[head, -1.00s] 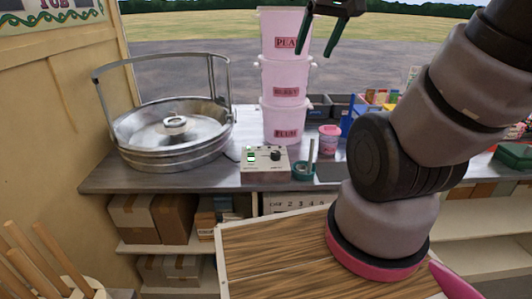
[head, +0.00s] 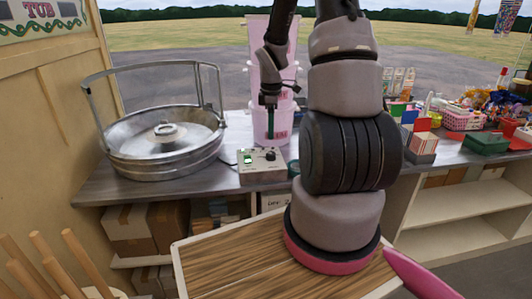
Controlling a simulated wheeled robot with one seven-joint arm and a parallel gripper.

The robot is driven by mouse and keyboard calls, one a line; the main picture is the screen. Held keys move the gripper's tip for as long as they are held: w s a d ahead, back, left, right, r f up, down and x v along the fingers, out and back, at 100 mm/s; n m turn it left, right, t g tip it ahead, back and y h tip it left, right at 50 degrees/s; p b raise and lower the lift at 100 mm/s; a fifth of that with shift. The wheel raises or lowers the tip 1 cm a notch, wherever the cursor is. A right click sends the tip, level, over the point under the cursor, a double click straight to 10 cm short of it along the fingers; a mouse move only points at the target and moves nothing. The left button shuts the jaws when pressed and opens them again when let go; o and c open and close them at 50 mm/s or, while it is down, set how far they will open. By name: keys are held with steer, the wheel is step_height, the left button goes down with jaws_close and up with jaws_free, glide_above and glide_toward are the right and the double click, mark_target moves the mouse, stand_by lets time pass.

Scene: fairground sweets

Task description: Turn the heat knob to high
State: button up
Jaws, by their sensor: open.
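The control box (head: 262,173) is a small beige box on the counter, right of the metal candy-floss bowl. Its black heat knob (head: 270,156) sits on the top, toward the right side. A green-lit switch (head: 247,158) is on the left of the top. The knob's setting is too small to read. My gripper (head: 270,136) points down above and behind the knob in the picture, apart from it as far as I can see. Its fingers show nearly edge-on, with nothing seen between them.
The metal bowl (head: 163,163) with its upright hoop frame fills the counter's left. Stacked pink tubs (head: 258,117) stand behind my gripper, partly hidden by it. My arm hides the counter right of the box.

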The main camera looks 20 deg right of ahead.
mark_target(271, 153)
steer(key=f, duration=1)
steer(key=shift+w+d, duration=0.1)
steer(key=shift+w, duration=0.1)
jaws_close()
